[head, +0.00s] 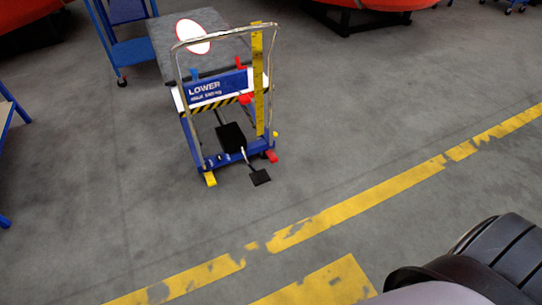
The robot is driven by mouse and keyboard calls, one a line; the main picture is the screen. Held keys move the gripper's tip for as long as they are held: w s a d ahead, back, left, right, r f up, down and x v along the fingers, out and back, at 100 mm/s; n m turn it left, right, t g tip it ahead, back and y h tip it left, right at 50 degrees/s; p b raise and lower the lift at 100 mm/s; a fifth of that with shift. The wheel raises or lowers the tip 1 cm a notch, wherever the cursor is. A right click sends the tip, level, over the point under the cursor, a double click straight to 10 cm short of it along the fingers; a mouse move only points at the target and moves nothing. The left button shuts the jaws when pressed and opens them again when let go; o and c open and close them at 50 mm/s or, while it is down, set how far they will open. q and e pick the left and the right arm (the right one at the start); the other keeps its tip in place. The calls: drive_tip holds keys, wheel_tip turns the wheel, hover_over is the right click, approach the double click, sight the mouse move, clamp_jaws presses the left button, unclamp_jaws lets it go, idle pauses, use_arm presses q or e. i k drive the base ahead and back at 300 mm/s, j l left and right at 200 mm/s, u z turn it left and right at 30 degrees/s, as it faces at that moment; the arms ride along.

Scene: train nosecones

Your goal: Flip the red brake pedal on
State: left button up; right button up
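A blue lift cart (238,163) with a silver push handle stands on the floor, upper middle in the head view. A small red pedal (271,156) sits low at its right front, near a rear wheel. A yellow pedal (210,179) is at the low left corner. A black foot pedal (260,177) sticks out at the front middle. The red pedal is too small to tell whether it is up or down. Neither of my grippers shows in this view.
A yellow floor line (360,197) runs diagonally between me and the cart. The grey floor around the cart is clear. A blue trolley (133,53) stands behind it at left, and red nosecones (385,4) are at the back.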

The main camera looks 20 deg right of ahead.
sight(272, 157)
drive_tip(key=i+l+z, duration=0.25)
drive_tip(key=i, duration=0.25)
drive_tip(key=i+l+z, duration=0.25)
drive_tip(key=i, duration=0.3)
drive_tip(key=i+z, duration=0.25)
drive_tip(key=i, duration=0.3)
